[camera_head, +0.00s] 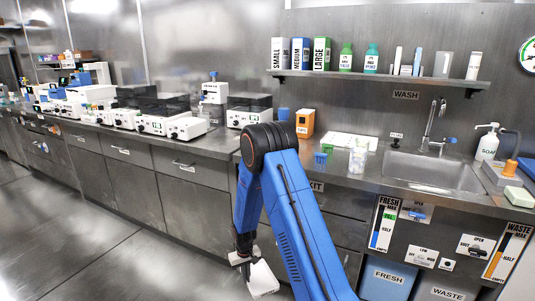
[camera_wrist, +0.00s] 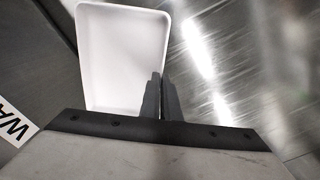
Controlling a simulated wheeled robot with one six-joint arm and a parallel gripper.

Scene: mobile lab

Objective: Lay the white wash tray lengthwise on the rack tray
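The white wash tray (camera_wrist: 122,50) is a shallow rectangular tray with rounded corners. It fills the upper left of the wrist view, and its white shape (camera_head: 263,279) shows low in the head view, in front of the cabinets. My gripper (camera_wrist: 159,78) has its dark fingers close together at the tray's right edge, shut on its rim. In the head view my gripper (camera_head: 243,262) hangs below counter height and holds the tray clear above the floor. A flat white tray (camera_head: 352,141) lies on the counter left of the sink; I cannot tell whether it is the rack tray.
The steel counter (camera_head: 345,172) carries an orange box (camera_head: 305,123), small blue and green items and a clear container (camera_head: 358,160). The sink (camera_head: 432,174) is to the right. A shelf (camera_head: 380,77) with bottles and boxes hangs above. The floor (camera_head: 110,255) at left is clear.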

